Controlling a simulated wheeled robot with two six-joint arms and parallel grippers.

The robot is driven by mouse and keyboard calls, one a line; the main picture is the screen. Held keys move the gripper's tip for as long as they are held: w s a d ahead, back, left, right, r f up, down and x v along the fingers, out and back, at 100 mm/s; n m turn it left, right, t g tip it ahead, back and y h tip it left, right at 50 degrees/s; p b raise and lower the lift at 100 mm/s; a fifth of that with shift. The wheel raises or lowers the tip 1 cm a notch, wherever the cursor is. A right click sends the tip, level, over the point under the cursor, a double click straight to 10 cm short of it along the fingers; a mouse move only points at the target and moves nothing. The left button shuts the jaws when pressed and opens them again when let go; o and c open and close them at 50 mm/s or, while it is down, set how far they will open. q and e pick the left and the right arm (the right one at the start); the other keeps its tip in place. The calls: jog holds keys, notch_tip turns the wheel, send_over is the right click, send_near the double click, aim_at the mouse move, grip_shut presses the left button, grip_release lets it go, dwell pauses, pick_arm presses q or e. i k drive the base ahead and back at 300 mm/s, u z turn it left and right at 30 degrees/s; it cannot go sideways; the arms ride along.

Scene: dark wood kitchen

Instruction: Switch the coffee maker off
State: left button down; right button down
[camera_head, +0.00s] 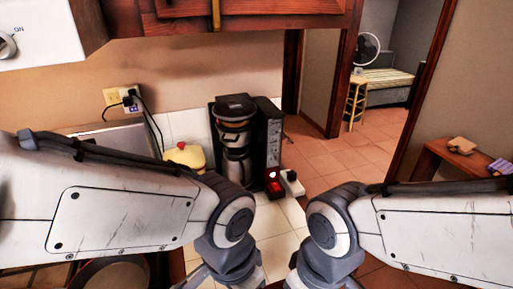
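The coffee maker (265,136) is black, with a metal carafe (236,159) in its front. It stands upright on the white tiled counter (273,234) in the middle of the head view. A red glowing switch (272,177) sits low at its front right and looks lit. My left and right arms come in from the sides, and their wrists point down at the bottom edge, nearer to me than the coffee maker. Neither wrist touches it. My grippers' fingers are below the frame, so their opening is hidden.
A small white block (292,183) lies just right of the switch. A yellow lidded pot (184,155) stands left of the coffee maker. A wall outlet (123,98) has black cords plugged in. A dark pan (112,273) is at lower left. Bare counter lies between my wrists.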

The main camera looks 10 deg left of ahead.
aim_at(275, 185)
jog(key=u, duration=0.55)
jog(key=k, duration=1.3)
jog(key=z, duration=0.3)
jog(key=i, duration=0.85)
jog(key=z, duration=0.7)
jog(key=i, duration=0.6)
jog(key=u, duration=0.15)
